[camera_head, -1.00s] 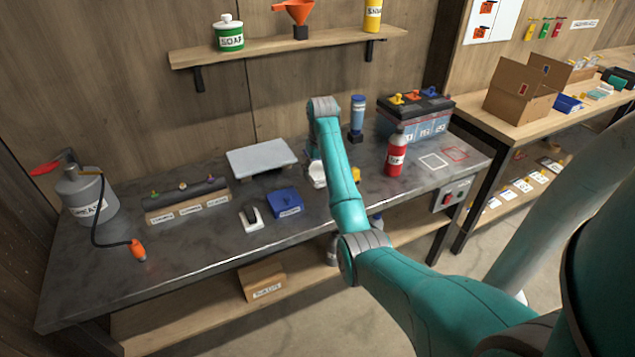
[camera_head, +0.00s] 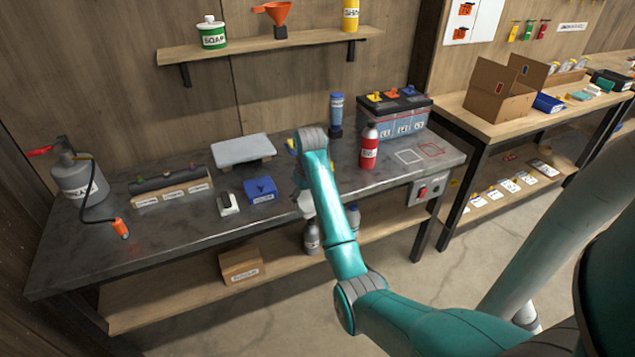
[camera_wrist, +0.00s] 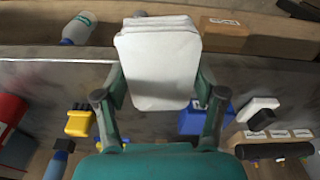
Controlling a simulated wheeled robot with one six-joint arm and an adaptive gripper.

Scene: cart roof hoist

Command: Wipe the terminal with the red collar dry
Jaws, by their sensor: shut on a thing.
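My gripper (camera_wrist: 159,88) is shut on a folded white cloth (camera_wrist: 158,50). In the head view the cloth (camera_head: 306,205) shows at the bench's front edge, below my arm; my arm hides most of the gripper. A dark bar on a labelled wooden block (camera_head: 172,190) stands at the left of the bench and carries small coloured parts. A reddish one (camera_head: 193,167), at its right end, may be the red collar, but it is too small to be sure. The bar (camera_wrist: 275,150) also shows at lower right in the wrist view. My gripper is well apart from it.
A blue box (camera_head: 260,190), a small white-and-black item (camera_head: 228,203) and a raised grey plate (camera_head: 243,149) stand between bar and gripper. A red bottle (camera_head: 369,148) and a battery (camera_head: 398,122) stand right. A sprayer (camera_head: 78,182) stands far left. The left front bench is mostly clear.

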